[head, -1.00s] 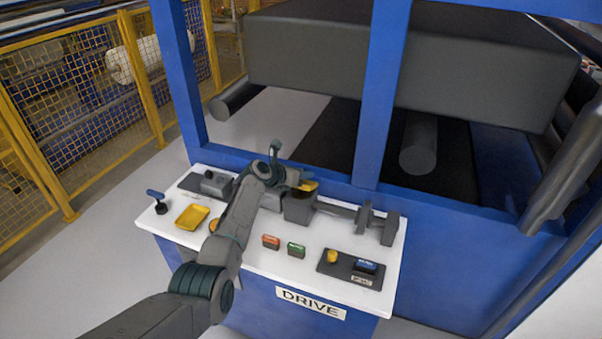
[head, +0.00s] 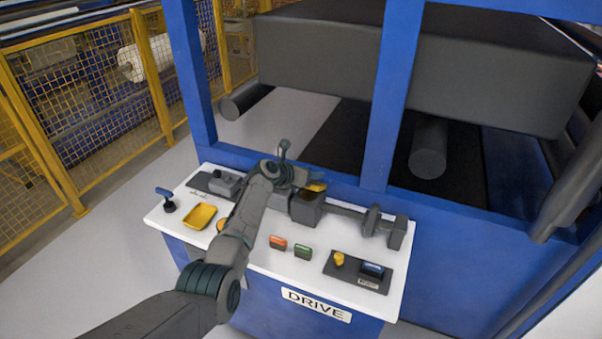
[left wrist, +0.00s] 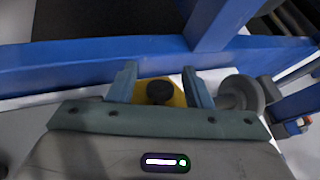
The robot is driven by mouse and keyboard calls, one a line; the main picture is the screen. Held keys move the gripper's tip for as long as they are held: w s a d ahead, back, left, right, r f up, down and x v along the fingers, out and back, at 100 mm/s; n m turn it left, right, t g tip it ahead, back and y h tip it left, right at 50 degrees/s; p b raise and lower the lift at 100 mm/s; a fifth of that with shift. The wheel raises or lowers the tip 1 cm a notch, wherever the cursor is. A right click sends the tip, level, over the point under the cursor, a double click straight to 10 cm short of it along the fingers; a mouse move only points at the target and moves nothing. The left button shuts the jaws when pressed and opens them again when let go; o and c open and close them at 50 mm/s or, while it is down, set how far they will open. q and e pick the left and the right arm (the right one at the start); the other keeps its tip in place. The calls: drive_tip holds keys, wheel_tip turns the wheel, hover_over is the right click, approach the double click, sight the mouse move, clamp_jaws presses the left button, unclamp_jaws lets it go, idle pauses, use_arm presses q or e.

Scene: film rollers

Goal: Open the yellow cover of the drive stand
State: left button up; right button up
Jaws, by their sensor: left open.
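The drive stand is a white-topped blue console (head: 230,262) with a DRIVE label on its front. The yellow cover (head: 317,187) shows as a small yellow piece at the top of a dark grey housing (head: 304,211) towards the back of the console. My left gripper (head: 304,180) is open beside the cover, and my arm hides part of that area. In the left wrist view, the yellow cover (left wrist: 178,94) with a black knob (left wrist: 159,92) lies between the two spread fingers (left wrist: 160,84). I cannot tell whether either finger touches it. My right gripper is not in view.
A yellow tray (head: 200,217) and a blue-handled lever (head: 166,199) are at the left. Orange (head: 278,243) and green (head: 303,251) buttons and a dark switch panel (head: 345,268) are in front. A blue upright post (head: 395,100) and cross beam rise behind.

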use_arm(q)
drive_tip(key=v, duration=1)
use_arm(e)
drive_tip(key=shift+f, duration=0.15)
use_arm(q)
drive_tip(key=shift+a+r, duration=0.1)
drive_tip(key=shift+c, duration=0.3)
